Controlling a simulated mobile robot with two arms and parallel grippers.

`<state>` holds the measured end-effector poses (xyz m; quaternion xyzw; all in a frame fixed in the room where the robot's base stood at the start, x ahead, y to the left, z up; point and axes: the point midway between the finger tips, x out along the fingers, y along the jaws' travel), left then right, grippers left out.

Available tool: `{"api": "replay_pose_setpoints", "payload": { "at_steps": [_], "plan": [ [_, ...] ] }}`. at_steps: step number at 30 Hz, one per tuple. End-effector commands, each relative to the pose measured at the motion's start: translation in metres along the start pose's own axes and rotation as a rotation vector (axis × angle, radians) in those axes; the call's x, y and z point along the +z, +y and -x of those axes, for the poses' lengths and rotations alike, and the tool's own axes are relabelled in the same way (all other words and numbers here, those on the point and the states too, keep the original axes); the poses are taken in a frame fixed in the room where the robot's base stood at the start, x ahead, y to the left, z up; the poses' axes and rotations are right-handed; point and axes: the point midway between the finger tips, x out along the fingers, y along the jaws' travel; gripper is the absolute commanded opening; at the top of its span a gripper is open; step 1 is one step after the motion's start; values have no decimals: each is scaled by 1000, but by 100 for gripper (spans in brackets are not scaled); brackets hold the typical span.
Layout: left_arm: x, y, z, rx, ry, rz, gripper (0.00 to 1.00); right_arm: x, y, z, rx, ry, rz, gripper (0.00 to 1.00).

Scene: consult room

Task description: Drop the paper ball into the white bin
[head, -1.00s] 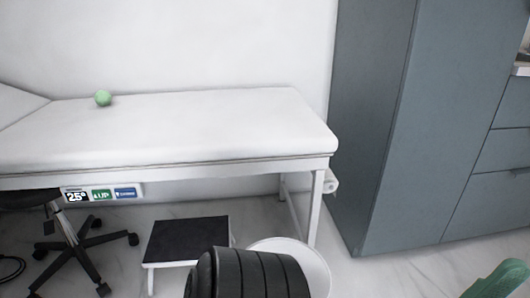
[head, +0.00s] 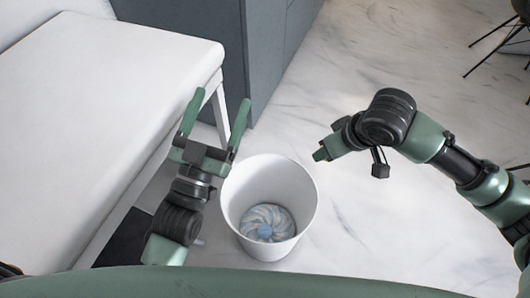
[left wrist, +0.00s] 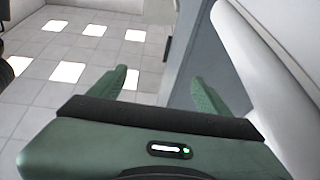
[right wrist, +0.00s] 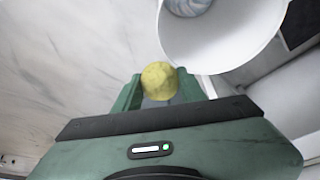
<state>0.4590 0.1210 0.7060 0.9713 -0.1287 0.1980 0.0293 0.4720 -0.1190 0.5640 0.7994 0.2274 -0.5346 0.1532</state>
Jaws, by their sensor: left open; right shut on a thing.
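The white bin (head: 233,225) stands open on the floor at the middle of the head view, and its rim and inside show in the right wrist view (right wrist: 179,57). A yellowish crumpled paper ball (right wrist: 159,80) is between the fingers of my right gripper (right wrist: 158,90), which is shut on it, beside the bin's rim in that picture. In the head view my right gripper (head: 320,154) is just right of the bin, and the ball is hidden. My left gripper (head: 217,106) is open and empty, left of and beyond the bin.
A blue and white swirled surface (head: 267,222) shows at the bin's bottom. A white padded couch (head: 110,110) runs along the left, with a grey cabinet (head: 262,60) behind. Chair legs (head: 498,45) are at the far right. The marble floor (head: 370,60) beyond the bin is clear.

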Motion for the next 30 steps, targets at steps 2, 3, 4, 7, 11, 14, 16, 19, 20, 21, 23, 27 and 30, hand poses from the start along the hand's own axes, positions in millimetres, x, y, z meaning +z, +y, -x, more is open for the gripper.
{"api": "replay_pose_setpoints", "payload": {
  "at_steps": [2,3,4,7,11,14,16,19,20,21,23,27,30],
  "plan": [
    [36,-5,1,-10,-217,-5,78,-8,-15,3,-50,-5,104,4],
    [59,-8,9,-15,-326,-7,78,-10,-22,-1,-74,-6,160,4],
    [75,-10,16,-20,-408,-9,78,-11,-28,-4,-92,-5,204,4],
    [124,-17,50,-34,-678,-11,78,-14,-47,-13,-150,-5,342,4],
    [170,-25,113,-55,-1014,-9,78,-14,-72,-23,-221,-4,514,4],
    [189,-29,164,-69,-1240,-5,78,-13,-90,-29,-267,-3,628,4],
    [195,-32,198,-78,-1378,0,78,-11,-102,-33,-295,-3,698,4],
    [196,-34,244,-90,-1555,7,78,-8,-116,-37,-330,-3,786,4],
    [195,-34,256,-93,-1604,9,78,-7,-120,-38,-340,-3,810,4],
    [212,-33,271,-92,-1632,10,78,-5,-121,-43,-341,-2,821,4],
    [225,-33,289,-92,-1668,12,78,-4,-124,-44,-348,-1,837,4],
    [244,-32,323,-93,-1738,15,78,-2,-128,-45,-359,-1,867,4],
    [251,-31,335,-93,-1762,17,78,-2,-130,-46,-363,-1,877,4]
  ]
}}
